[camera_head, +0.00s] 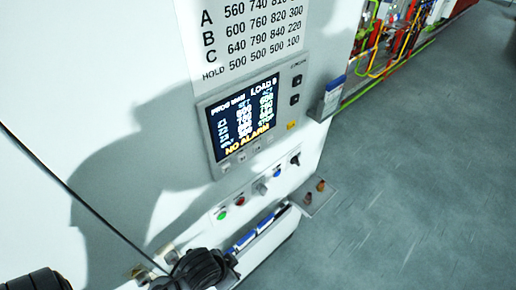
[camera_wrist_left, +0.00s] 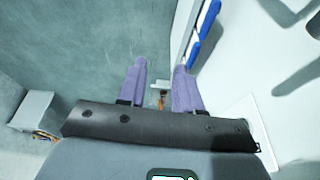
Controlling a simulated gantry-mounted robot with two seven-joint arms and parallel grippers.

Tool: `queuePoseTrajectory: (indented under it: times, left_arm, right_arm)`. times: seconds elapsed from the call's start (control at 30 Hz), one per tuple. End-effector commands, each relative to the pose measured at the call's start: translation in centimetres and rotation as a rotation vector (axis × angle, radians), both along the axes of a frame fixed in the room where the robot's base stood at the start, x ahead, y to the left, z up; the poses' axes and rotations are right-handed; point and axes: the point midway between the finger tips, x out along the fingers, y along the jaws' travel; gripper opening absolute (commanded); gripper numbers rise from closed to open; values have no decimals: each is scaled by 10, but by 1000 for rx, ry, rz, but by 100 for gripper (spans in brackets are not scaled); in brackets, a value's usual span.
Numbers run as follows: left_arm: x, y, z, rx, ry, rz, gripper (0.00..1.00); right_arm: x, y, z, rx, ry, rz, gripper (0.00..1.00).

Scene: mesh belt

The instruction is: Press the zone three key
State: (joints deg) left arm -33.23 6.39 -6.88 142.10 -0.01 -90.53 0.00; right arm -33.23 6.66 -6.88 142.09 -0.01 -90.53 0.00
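The control panel (camera_head: 247,118) is set in the white cabinet face. Its lit screen (camera_head: 244,117) shows rows of numbers and "NO ALARM" in yellow. A row of small pale keys (camera_head: 241,156) runs under the screen; their labels are too small to read, so I cannot tell which is zone three. Dark keys (camera_head: 297,81) sit right of the screen. My left gripper is low in front of the cabinet, below the panel and apart from it. In the left wrist view its two purple fingers (camera_wrist_left: 160,72) are spread with nothing between them. My right gripper is not in view.
Below the panel are a green button (camera_head: 222,215), a red button (camera_head: 239,201) and knobs. Blue-and-white items (camera_head: 245,240) stand in a low holder. A small shelf (camera_head: 314,195) juts out at right. Grey floor (camera_head: 400,190) is open to the right.

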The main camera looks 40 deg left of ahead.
Motion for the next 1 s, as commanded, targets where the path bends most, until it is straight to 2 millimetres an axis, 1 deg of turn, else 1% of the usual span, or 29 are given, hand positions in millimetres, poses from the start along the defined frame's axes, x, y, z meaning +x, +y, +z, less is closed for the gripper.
queuePoseTrajectory:
  times: [0.03,0.2,1.0]
  left_arm:
    - [0,0,0,0,0,0,26]
    - [0,0,0,2,0,-2,0]
    - [0,2,0,11,-1,-7,0]
  right_arm:
    - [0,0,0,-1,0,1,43]
    - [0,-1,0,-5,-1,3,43]
    - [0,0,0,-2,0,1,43]
